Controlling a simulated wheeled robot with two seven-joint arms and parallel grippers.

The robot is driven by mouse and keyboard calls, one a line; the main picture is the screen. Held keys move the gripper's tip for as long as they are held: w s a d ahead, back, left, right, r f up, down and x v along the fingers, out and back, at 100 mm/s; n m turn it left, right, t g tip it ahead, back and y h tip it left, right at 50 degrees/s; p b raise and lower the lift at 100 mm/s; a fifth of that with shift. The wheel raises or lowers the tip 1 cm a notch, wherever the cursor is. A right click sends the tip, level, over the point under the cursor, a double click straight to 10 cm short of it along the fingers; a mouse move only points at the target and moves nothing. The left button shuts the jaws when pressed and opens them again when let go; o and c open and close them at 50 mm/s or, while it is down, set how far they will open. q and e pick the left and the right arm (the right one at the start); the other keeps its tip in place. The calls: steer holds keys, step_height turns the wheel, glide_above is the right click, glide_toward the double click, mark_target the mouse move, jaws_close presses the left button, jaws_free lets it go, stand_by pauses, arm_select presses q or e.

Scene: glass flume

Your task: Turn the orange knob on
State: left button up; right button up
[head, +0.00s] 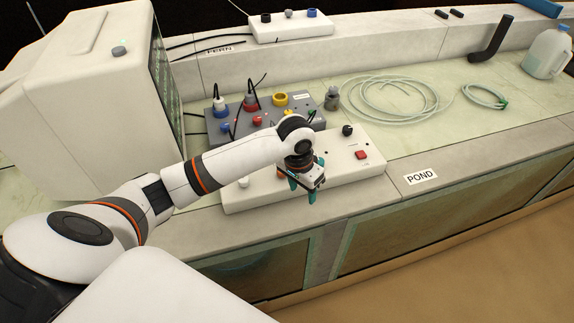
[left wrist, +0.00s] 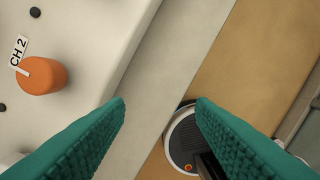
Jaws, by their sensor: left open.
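The orange knob (left wrist: 42,76) shows at the left of the left wrist view, on the white box, beside a "CH 2" label. A pale mark on its side faces the label. In the head view my left arm and gripper hide the knob. My left gripper (head: 304,185) is over the front of the white box (head: 250,202). In the left wrist view its teal fingers (left wrist: 160,103) are open, with nothing between them. They are to the right of the knob and apart from it. My right gripper is not in view.
The white box also bears a black knob (head: 347,130), a red switch (head: 361,155) and a white knob (head: 243,181). A grey box (head: 215,130) with plugs and cables stands behind. A large white monitor (head: 85,100) stands left. A coiled hose (head: 390,98) lies right.

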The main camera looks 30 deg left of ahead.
arm_select(q)
steer(key=w+a+r+n+g+y, duration=0.1)
steer(key=w+a+r+n, duration=0.3)
steer(key=a+r, duration=0.55)
steer(key=shift+m, duration=0.4)
steer(key=f, duration=1.1)
steer(key=shift+w+d+p, duration=0.2)
steer(key=shift+w+p, duration=0.15)
steer(key=shift+w, duration=0.05)
steer(key=shift+c, duration=0.3)
steer(key=c, duration=0.9)
